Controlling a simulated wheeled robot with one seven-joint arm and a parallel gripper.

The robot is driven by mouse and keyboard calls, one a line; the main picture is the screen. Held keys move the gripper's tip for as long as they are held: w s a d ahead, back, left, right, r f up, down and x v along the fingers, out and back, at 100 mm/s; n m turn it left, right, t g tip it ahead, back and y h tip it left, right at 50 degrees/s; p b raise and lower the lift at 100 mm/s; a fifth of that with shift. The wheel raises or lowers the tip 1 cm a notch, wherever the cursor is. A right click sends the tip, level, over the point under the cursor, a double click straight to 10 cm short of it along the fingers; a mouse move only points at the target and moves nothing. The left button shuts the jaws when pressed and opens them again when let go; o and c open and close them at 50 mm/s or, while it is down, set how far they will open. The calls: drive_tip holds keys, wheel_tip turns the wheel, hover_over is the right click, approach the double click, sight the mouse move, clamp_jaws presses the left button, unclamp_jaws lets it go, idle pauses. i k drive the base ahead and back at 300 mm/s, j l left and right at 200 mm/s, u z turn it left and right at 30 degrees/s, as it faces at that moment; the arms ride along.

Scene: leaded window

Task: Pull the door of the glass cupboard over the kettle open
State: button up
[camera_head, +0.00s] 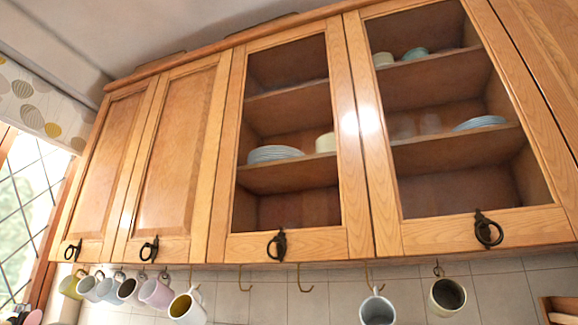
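Two glass-fronted cupboard doors hang side by side in the wall cabinet, the left glass door (235,150) and the right glass door (382,150). Both look closed. Each has a dark ring handle near its bottom edge, the left handle (277,244) and the right handle (488,230). Shelves behind the glass hold stacked plates and bowls. No kettle shows in this view, so I cannot tell which glass door is over it. My gripper is not in view.
Two solid wooden doors with ring handles, one of them the far-left door (110,160), are closed. Several mugs, including a white mug (377,309), hang from hooks under the cabinet. A leaded window (28,205) is at the left. A small wooden shelf (560,309) shows at lower right.

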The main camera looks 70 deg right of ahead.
sight(354, 240)
drive_tip(key=z, duration=1.65)
drive_tip(key=k+j+z, duration=0.1)
drive_tip(key=k+z, duration=0.3)
drive_tip(key=k+l+z, duration=0.1)
drive_tip(key=k+z, duration=0.3)
drive_tip(key=k, duration=0.2)
drive_tip(key=i+l+u, duration=0.1)
drive_tip(key=i, duration=0.3)
drive_tip(key=i+l+u, duration=0.1)
drive_tip(key=i, duration=0.3)
drive_tip(key=i+l+u, duration=0.1)
drive_tip(key=i, duration=0.25)
